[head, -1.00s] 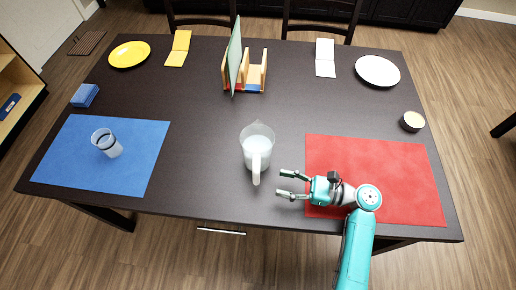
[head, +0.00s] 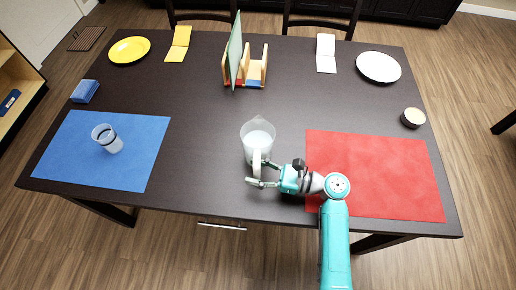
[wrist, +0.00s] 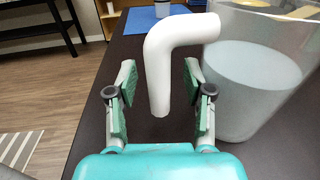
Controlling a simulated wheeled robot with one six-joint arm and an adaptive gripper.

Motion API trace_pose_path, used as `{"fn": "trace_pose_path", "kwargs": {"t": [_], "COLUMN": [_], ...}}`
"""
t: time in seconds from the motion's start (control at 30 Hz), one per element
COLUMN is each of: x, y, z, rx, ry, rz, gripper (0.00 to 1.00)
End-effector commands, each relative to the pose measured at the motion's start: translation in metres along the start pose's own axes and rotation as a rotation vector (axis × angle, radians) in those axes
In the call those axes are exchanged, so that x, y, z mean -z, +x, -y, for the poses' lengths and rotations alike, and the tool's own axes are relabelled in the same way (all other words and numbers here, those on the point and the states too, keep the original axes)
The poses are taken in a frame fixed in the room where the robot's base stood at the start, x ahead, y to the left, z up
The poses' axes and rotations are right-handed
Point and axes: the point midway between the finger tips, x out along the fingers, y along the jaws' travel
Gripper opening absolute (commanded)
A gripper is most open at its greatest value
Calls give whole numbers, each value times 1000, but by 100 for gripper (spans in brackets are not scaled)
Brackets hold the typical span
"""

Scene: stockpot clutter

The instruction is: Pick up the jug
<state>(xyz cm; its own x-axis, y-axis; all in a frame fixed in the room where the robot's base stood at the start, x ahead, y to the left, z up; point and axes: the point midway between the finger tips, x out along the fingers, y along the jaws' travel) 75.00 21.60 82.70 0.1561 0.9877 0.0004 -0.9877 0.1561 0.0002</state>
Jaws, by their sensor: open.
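The jug (head: 258,134) is a clear pitcher with whitish contents and a white handle. It stands upright on the dark table, front of centre. In the wrist view the jug body (wrist: 255,85) fills the right side, and its white handle (wrist: 160,68) hangs down between my two fingers. My gripper (head: 258,173) is open at the jug's front, with a finger on each side of the handle. In the wrist view my gripper (wrist: 160,95) shows gaps on both sides of the handle; the right finger is close to the jug body.
A red mat (head: 375,170) lies to the right and a blue mat (head: 90,150) with a glass (head: 108,138) to the left. A wooden rack (head: 256,70) with a green board stands behind the jug. A small bowl (head: 412,117) sits at right. The table between is clear.

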Motion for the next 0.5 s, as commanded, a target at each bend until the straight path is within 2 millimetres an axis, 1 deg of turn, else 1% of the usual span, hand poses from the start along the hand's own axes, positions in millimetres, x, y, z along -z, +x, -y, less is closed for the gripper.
{"fn": "trace_pose_path", "kwargs": {"t": [0.1,0.17,0.2,0.27,0.3,0.33,0.5], "x": [0,0,0,0,0,0,0], "y": [0,0,0,0,0,0,0], "z": [0,0,0,0,0,0,0], "rx": [0,0,0,0,0,0,0], "ry": [0,0,0,0,0,0,1], "rz": [0,0,0,0,0,0,0], "gripper": [52,37,27,12,2,0,0]}}
